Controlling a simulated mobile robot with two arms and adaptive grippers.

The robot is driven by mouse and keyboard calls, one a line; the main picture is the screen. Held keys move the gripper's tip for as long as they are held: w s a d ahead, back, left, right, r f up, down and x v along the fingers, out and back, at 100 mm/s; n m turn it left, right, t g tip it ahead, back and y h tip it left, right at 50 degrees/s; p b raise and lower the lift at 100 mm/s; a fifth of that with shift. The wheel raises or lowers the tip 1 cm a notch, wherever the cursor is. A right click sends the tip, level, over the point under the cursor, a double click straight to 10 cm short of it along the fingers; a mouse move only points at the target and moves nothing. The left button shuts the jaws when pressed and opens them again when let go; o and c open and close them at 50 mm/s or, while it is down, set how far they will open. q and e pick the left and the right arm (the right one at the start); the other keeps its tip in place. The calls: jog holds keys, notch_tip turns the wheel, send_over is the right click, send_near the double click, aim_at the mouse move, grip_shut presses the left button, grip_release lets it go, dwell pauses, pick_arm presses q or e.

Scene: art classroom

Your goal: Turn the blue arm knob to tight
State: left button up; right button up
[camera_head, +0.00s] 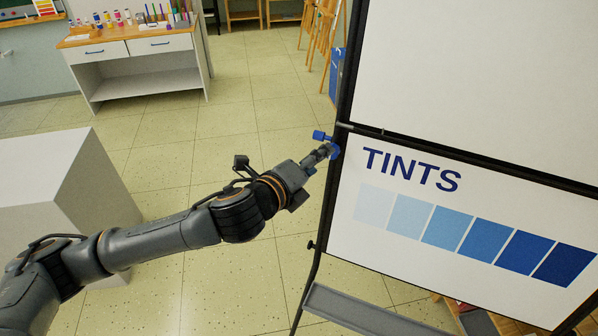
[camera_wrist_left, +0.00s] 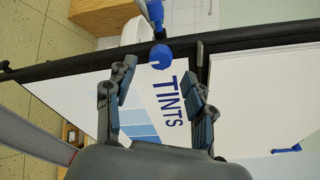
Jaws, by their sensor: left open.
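A blue round knob (camera_wrist_left: 161,56) is at the dark frame of the board, in the left wrist view. Blue parts also show at the frame's left post in the head view (camera_head: 321,136). My left gripper (camera_head: 328,152) reaches in from the left, close to the post. In the left wrist view its two fingers (camera_wrist_left: 161,72) are spread apart, with the knob just beyond the gap between their tips. I see no grip on the knob. A longer blue part (camera_wrist_left: 154,12) sits behind the knob. The knob's tightness cannot be told. My right gripper is out of view.
The lower panel reading TINTS (camera_head: 410,172) hangs right of the post, below a blank white panel (camera_head: 480,70). A grey ledge (camera_head: 370,313) runs along the bottom. A white block (camera_head: 60,180) stands at left. Tiled floor (camera_head: 170,165) is open beyond my arm.

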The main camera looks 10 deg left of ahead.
pick_arm(q)
jog(key=v, duration=0.7)
jog(key=shift+s, duration=0.15)
jog(key=shift+a, duration=0.1)
